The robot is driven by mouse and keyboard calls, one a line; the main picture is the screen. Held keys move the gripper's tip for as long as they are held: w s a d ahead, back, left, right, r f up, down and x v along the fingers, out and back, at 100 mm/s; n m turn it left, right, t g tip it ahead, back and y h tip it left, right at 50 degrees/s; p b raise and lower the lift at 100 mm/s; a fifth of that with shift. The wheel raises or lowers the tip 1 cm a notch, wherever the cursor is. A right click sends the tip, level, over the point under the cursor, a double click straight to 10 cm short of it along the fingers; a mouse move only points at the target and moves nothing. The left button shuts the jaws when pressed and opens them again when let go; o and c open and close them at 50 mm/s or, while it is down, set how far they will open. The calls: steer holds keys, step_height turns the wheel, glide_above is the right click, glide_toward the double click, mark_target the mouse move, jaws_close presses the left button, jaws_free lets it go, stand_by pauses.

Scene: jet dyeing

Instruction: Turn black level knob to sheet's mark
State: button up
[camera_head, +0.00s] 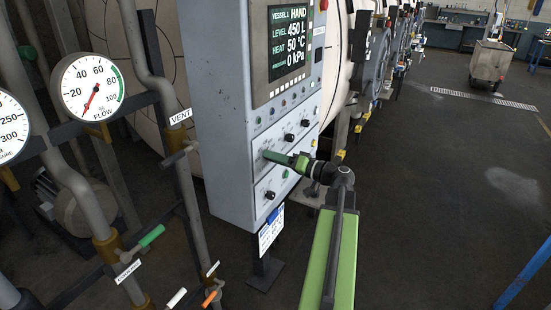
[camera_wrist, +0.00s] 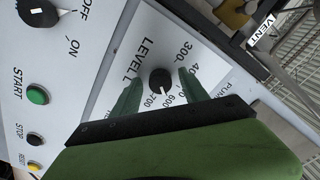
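The black level knob (camera_wrist: 160,80) sits on the panel under the word LEVEL in the wrist view. Its white pointer line is toward the 600 to 700 side of the printed scale. My gripper (camera_wrist: 158,79) is open, with one green finger on each side of the knob and visible gaps between. I cannot tell how deep the fingertips reach. In the head view my gripper (camera_head: 273,156) is at the panel's lower part and hides the knob. A white sheet (camera_head: 270,232) with a blue top hangs below the control panel (camera_head: 225,130); its writing is too small to read.
The display (camera_head: 290,45) reads HAND, level 450 L, heat 50 °C, 0 kPa. Green START (camera_wrist: 37,95), STOP (camera_wrist: 35,139) and RESET (camera_wrist: 34,166) buttons and an OFF/ON switch (camera_wrist: 38,12) are near the knob. Pipes and a flow gauge (camera_head: 93,87) stand left; floor right is open.

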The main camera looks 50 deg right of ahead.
steer(key=v, duration=1.7)
steer(key=shift+s, duration=0.25)
